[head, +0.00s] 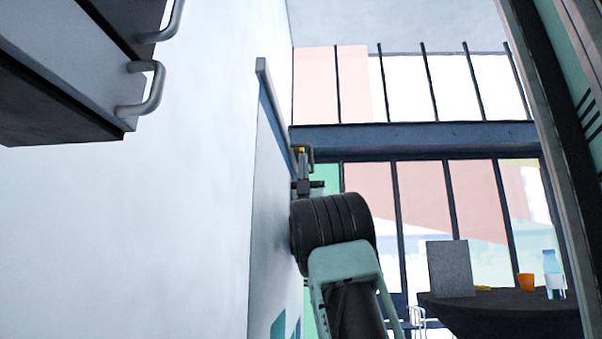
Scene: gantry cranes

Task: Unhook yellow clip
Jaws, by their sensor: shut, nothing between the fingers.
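A small yellow piece (299,150), which looks like the yellow clip, shows high up near the top of a tall panel's edge, just left of a grey curved bar (310,155). My gripper (303,164) is seen from behind at the end of my raised arm, just below the yellow piece. They overlap in the picture, and I cannot tell whether they touch. The gripper is shut and seems to hold nothing. Its fingertips are small here, and part of the clip may be hidden.
The tall panel (270,190) stands close at the left of my arm. A cabinet with grey handles (142,90) juts out at upper left.

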